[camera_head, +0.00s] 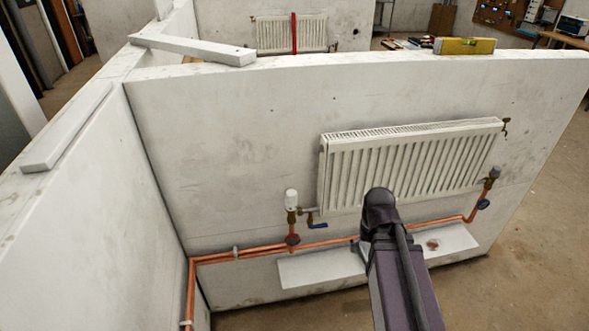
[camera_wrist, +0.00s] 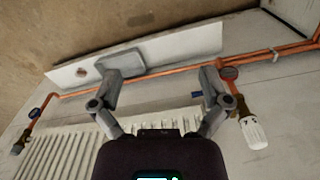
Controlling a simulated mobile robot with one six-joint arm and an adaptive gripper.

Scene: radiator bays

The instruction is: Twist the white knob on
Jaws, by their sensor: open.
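The white knob (camera_head: 291,199) sits upright on a brass valve at the lower left corner of the white radiator (camera_head: 410,165). In the wrist view, which looks upside down, the white knob (camera_wrist: 253,132) is at the right, just outside the right finger and apart from it. My gripper (camera_wrist: 166,75) is open, with its fingers spread and nothing between them.
Copper pipes (camera_head: 240,253) run along the wall below the valve. A blue lever (camera_head: 317,225) and a red round handle (camera_head: 292,240) are close to the knob. A white board (camera_head: 320,268) lies at the wall's foot. A yellow level (camera_head: 464,46) rests on the wall top.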

